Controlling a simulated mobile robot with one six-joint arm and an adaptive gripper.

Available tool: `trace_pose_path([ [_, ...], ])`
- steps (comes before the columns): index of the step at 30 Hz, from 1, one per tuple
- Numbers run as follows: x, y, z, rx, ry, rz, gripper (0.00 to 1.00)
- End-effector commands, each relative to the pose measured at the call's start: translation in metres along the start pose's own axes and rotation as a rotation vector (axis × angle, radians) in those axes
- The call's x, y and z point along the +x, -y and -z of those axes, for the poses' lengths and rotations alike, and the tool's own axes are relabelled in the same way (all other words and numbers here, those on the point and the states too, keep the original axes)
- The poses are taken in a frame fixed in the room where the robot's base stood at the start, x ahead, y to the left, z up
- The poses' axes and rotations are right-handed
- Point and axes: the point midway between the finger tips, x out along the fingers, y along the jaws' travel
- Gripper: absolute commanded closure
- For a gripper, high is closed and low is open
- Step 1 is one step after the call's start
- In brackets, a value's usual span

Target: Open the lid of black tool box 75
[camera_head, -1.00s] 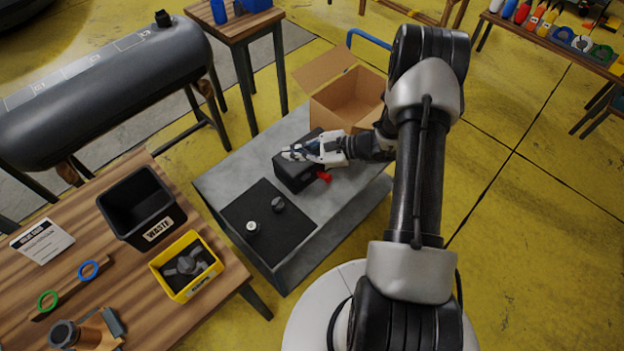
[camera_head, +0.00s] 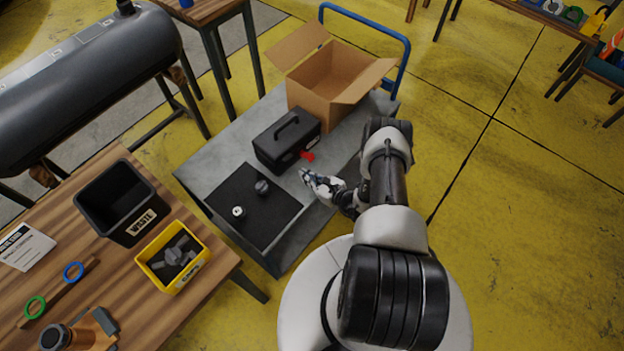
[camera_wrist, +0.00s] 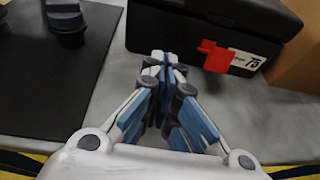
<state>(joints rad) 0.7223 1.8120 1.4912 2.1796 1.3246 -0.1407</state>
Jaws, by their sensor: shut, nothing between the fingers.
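The black tool box (camera_head: 272,146) sits on the grey cart with its lid shut and its handle on top. In the wrist view the tool box (camera_wrist: 185,28) shows a white label reading 75 (camera_wrist: 253,63) and a red latch (camera_wrist: 215,56) on its front face. The red latch (camera_head: 307,156) also shows in the head view, sticking out from the box. My gripper (camera_head: 306,175) is just in front of the box, apart from it. In the wrist view its fingers (camera_wrist: 162,58) are together and empty, pointing at the box front, left of the latch.
A grey cart (camera_head: 222,136) bears the box, a black mat (camera_head: 255,225) with two small knobs, and an open cardboard box (camera_head: 335,80) behind. A blue cart handle (camera_head: 402,60) rises at the back. A wooden table with a waste bin (camera_head: 88,212) and yellow bin (camera_head: 150,285) stands left.

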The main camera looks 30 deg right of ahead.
Motion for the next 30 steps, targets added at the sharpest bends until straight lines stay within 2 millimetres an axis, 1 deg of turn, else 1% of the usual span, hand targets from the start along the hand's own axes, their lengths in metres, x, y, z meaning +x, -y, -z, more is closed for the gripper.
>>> trace_pose_path([
  [1,0.014,-0.002,0.003,-0.005,0.001,-0.005,1.0],
  [7,0.055,-0.002,0.003,-0.003,0.0,-0.005,1.0],
  [9,0.048,0.001,-0.014,0.0,0.0,0.001,1.0],
  [12,0.043,0.0,-0.027,0.0,0.0,0.0,1.0],
  [15,0.04,0.0,-0.034,0.0,0.0,0.0,1.0],
  [19,0.038,-0.001,-0.038,0.001,-0.001,-0.001,1.0],
  [30,0.038,0.001,-0.039,0.0,-0.003,-0.001,1.0],
])
